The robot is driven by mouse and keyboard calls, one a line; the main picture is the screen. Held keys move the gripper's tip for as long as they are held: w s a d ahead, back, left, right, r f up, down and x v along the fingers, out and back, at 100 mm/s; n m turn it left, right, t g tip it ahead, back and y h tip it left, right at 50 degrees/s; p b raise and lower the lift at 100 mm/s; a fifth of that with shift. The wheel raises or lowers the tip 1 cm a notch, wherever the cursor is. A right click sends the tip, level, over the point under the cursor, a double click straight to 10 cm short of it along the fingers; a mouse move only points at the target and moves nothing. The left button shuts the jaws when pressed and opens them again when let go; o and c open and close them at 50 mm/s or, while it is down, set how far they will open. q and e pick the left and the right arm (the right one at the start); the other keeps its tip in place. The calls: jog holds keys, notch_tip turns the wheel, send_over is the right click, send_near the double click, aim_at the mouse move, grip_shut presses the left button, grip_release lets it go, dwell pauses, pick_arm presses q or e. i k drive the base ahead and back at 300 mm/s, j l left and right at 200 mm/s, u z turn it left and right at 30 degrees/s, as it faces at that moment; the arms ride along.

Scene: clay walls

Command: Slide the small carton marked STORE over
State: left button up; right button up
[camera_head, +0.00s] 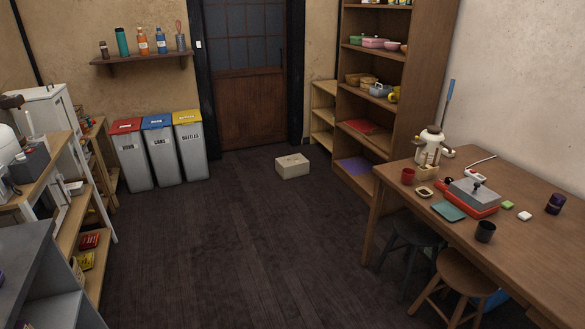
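A small pale carton (292,167) sits on the dark wooden floor in the middle of the room, in front of the door and a little to its right. It looks closed, with a faint dark mark on its top that is too small to read. Clear floor shows around it. Neither of my grippers is in the head view, and nothing touches the carton.
Several bins (157,150) with red, blue and yellow lids stand left of the door (250,110). A tall wooden shelf (375,20) stands at the right. A table (535,262) with stools (465,272) fills the right front. Open floor (230,240) lies between.

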aim_at(301, 169)
jog(key=i+z, duration=0.1)
jog(key=i, duration=4.4)
